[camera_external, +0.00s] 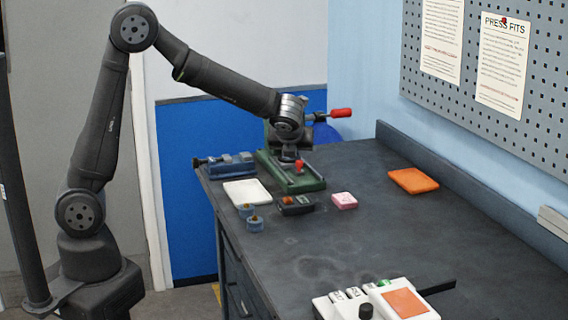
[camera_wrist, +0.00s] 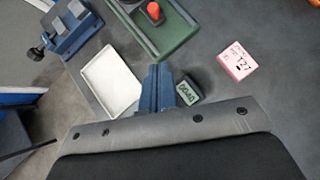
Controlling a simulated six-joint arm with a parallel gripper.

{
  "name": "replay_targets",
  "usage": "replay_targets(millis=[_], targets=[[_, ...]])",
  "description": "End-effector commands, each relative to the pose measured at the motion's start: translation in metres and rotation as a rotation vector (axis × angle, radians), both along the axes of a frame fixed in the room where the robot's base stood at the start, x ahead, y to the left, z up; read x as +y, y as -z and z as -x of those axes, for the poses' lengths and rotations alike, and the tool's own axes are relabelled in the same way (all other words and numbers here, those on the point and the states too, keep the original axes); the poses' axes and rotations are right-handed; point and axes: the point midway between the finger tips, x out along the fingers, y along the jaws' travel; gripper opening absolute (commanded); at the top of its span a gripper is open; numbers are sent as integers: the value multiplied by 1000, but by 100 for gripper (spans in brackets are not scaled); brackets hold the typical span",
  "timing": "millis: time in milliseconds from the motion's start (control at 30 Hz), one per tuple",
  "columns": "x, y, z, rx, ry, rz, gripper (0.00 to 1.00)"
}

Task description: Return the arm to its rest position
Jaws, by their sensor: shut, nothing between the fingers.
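My gripper (camera_external: 289,157) is at the end of my arm, above the far end of the dark bench, in front of the green press. In the wrist view its blue fingers (camera_wrist: 158,88) are together, with nothing between them. The arm is bent, with the forearm reaching out to the right and down over the bench. A dark meter (camera_external: 295,204) with a small display lies below the gripper; in the wrist view its display (camera_wrist: 188,91) shows just right of the fingers.
A green press (camera_external: 312,182) with a red-handled lever, a blue vise (camera_external: 230,165), a white tray (camera_external: 247,192) and a pink block (camera_external: 344,200) surround the gripper. Two blue cylinders (camera_external: 255,224) stand near the left edge. An orange pad (camera_external: 413,180) lies right. The bench middle is clear.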

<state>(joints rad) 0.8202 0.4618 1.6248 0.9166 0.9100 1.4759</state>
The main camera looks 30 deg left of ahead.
Motion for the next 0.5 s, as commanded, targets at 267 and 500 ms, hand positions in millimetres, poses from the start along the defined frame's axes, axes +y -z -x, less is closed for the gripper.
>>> replay_targets(millis=[267, 500], targets=[[1, 3, -3, 0, -1, -1, 0], [9, 28, -25, 2, -3, -3, 0]])
